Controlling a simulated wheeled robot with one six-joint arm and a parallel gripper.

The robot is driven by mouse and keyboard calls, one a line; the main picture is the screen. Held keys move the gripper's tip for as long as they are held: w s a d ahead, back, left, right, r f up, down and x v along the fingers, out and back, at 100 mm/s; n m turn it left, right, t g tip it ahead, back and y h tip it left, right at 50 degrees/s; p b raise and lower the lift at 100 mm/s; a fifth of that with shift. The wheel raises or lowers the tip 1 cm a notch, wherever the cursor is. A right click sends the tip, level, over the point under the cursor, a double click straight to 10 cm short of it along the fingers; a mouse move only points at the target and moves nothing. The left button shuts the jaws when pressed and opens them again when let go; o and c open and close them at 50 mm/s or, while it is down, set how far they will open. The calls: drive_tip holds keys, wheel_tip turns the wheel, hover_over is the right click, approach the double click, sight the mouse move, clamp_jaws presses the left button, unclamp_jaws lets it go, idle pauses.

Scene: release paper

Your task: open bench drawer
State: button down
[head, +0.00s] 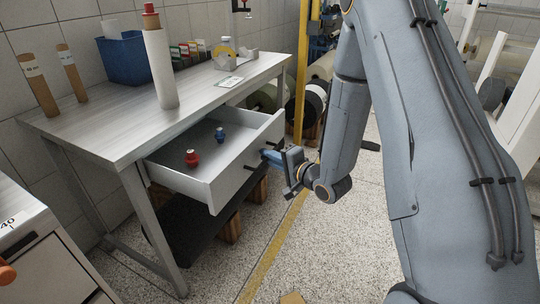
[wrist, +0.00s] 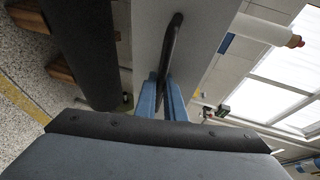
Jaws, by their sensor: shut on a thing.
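The bench (head: 100,125) has a grey metal top. Its drawer (head: 225,181) is pulled well out from under the top, and its inside is visible in the head view. A red item (head: 192,158) and a blue item (head: 220,134) lie in it. My gripper (head: 272,156) is at the drawer's front face. In the wrist view its blue fingers (wrist: 161,98) are closed around the dark bar handle (wrist: 172,45). In the head view the arm and fingers hide part of the handle.
A blue bin (head: 123,60), a white roll (head: 160,68), brown tubes (head: 38,84) and a tape dispenser (head: 228,50) stand on the bench top. A cabinet (head: 35,250) stands at the lower left. The floor before the drawer is clear.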

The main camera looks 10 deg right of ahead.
drive_tip(key=shift+s+a, duration=0.1)
drive_tip(key=shift+a, duration=0.05)
drive_tip(key=c, duration=2.1)
unclamp_jaws()
drive_tip(key=v, duration=0.8)
